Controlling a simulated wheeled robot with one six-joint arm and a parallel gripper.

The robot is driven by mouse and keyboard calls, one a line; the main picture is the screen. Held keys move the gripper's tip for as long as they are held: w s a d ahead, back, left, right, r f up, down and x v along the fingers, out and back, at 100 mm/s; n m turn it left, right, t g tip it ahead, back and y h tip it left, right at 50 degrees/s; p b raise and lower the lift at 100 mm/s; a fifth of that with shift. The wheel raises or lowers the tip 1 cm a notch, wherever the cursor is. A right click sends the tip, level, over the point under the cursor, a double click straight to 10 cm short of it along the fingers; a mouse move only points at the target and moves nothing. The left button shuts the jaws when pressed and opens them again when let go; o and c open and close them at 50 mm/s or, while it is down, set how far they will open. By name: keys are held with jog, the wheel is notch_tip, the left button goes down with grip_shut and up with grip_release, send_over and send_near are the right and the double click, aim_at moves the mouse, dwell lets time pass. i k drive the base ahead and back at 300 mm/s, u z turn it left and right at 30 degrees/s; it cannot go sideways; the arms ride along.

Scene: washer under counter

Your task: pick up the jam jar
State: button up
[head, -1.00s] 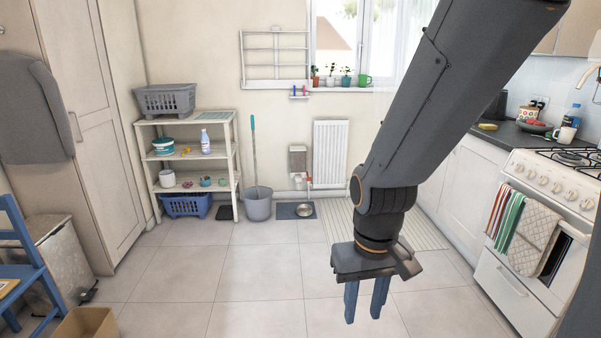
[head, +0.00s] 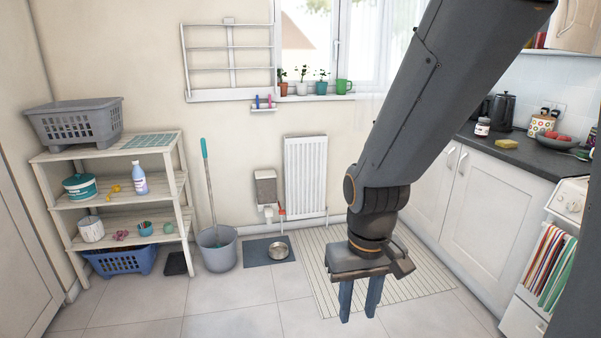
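A small dark jar with a white lid and pale label (head: 482,127) stands upright on the dark counter at the right; it looks like the jam jar, though its label is too small to read. My gripper (head: 359,316) points down over the floor mat, in front of the counter and well apart from the jar. Its two blue fingers are apart with nothing between them.
The dark counter (head: 508,154) also holds a yellow sponge (head: 505,146), a patterned pot (head: 541,124), a bowl of red items (head: 560,141) and a black kettle (head: 501,111). The striped mat (head: 320,262) is clear.

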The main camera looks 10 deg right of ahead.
aim_at(482, 130)
jog(key=z, duration=0.35)
jog(key=i, duration=1.8)
jog(key=z, duration=0.9)
jog(key=i, duration=1.95)
jog(key=z, duration=0.5)
